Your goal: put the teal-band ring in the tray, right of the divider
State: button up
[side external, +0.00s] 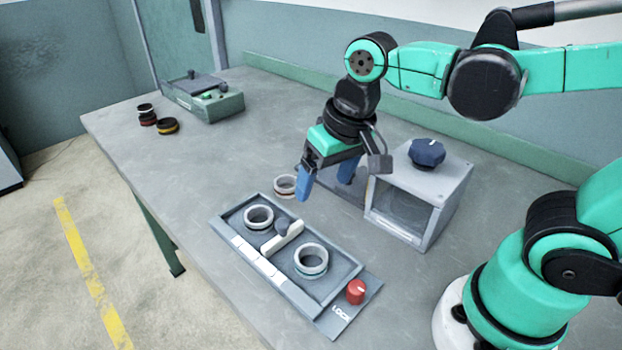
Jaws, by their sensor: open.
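The grey tray (233,237) lies on the bench, with a white divider (284,238) across its middle. A pale ring with what looks like a teal band (311,271) sits in the tray, right of the divider. Another pale ring (258,225) sits left of the divider; its band colour is hard to tell. A third pale ring with a reddish-brown band (285,193) is on the bench behind the tray. My gripper (324,190) is open, its blue fingers pointing down behind the tray, just right of that third ring. Nothing shows between the fingers.
A grey box with a dark window (404,207) and a dark knob on top stands close to the right of my gripper. A red knob (356,291) is at the tray's right end. Dark rings (147,114) and a green-grey case (212,101) are at the far left. The bench between is clear.

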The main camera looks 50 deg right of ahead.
jog(key=d+n+t, duration=0.1)
jog(key=d+t, duration=0.1)
jog(key=d+n+t, duration=0.1)
jog(key=d+t, duration=0.1)
jog(key=shift+w+d+r+h, duration=0.1)
jog(key=shift+w+d+h, duration=0.05)
jog(key=shift+h, duration=0.15)
dwell(1.0)
